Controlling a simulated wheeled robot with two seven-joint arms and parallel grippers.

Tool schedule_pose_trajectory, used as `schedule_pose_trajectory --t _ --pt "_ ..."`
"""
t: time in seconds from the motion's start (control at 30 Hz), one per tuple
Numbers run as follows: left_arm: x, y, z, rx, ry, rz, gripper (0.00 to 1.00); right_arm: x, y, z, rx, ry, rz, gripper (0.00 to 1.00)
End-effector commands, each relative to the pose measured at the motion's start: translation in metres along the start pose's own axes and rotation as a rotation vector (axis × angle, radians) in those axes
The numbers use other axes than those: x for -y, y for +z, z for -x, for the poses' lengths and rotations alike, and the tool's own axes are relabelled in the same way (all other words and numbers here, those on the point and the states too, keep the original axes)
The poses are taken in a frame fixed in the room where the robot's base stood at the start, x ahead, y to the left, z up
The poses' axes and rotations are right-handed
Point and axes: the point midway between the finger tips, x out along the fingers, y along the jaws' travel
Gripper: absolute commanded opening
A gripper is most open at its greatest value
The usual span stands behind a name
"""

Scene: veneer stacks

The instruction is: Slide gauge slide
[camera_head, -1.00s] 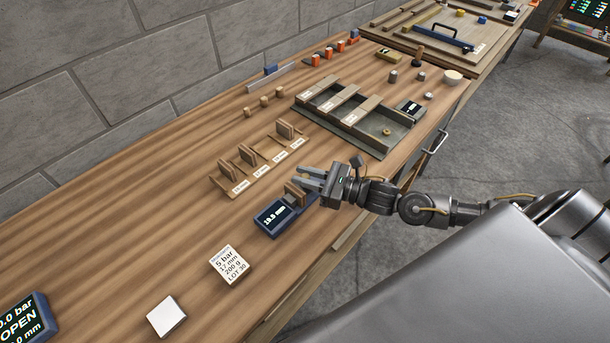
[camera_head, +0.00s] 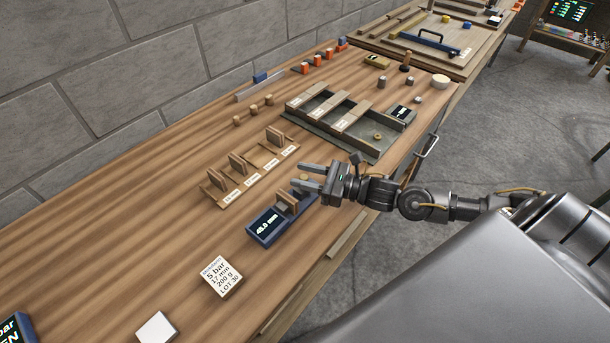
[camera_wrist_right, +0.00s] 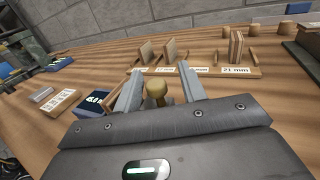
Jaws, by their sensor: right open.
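The blue gauge (camera_head: 266,228) lies near the table's front edge, with a lit display that seems to read 48.0 mm. A small wooden stack (camera_head: 288,201) stands upright at its far end, beside my gripper. My right gripper (camera_head: 300,177) is open above the far end of the gauge. In the right wrist view, a brass-coloured knob (camera_wrist_right: 156,92) shows between the two open fingers (camera_wrist_right: 160,88); I cannot tell whether either finger touches it. The gauge display (camera_wrist_right: 95,99) also shows there, left of the fingers. My left gripper is not in view.
A wooden rack (camera_head: 226,200) with upright veneer stacks and mm labels stands behind the gauge. A grey tray (camera_head: 345,150) with compartments lies further right. A printed card (camera_head: 221,277) and a white block (camera_head: 157,328) lie towards the front left. The left tabletop is largely clear.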

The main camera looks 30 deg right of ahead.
Motion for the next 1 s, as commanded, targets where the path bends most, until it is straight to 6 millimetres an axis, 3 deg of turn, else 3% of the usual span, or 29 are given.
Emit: schedule_pose_trajectory --t 0.17,0.5,0.7,1.0 --pt "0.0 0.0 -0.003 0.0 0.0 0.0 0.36 0.0 -0.002 0.007 -0.002 0.0 -0.001 0.41" --pt "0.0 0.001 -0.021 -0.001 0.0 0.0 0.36 0.0 -0.005 0.07 -0.007 0.0 -0.002 0.41" --pt "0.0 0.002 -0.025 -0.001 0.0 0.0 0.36 0.0 -0.003 0.097 -0.004 0.0 -0.002 0.41" --pt "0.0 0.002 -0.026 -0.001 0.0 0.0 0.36 0.001 0.0 0.109 0.001 -0.001 -0.001 0.41"
